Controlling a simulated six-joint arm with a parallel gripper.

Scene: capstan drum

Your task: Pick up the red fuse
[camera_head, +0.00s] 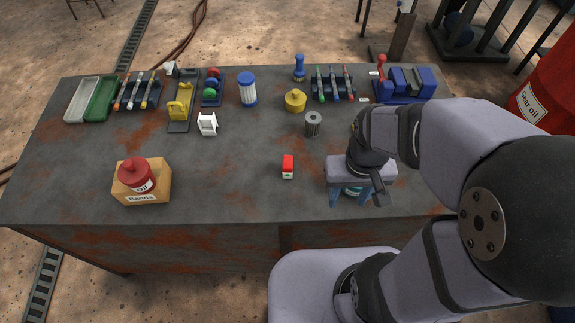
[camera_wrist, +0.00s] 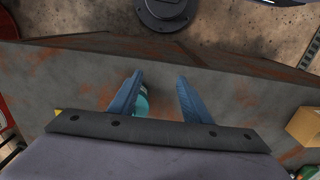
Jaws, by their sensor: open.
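A small red block with a white front end (camera_head: 288,166), which looks like the red fuse, lies alone on the table's front middle. My gripper (camera_head: 356,200) is to the right of it, near the front edge, pointing down. Its two blue fingers are apart, and they also show in the wrist view (camera_wrist: 159,85). The fuse is not visible in the wrist view. A teal and white round thing (camera_wrist: 142,102) shows beside the left finger there, partly hidden; I cannot tell its height relative to the fingers.
A cardboard box with a red oil can (camera_head: 137,173) stands front left. A grey slotted cylinder (camera_head: 313,123) stands behind the fuse. Racks, a yellow pot (camera_head: 295,100) and a blue-capped jar (camera_head: 248,89) line the back. The rusty table (camera_head: 225,165) is clear around the fuse.

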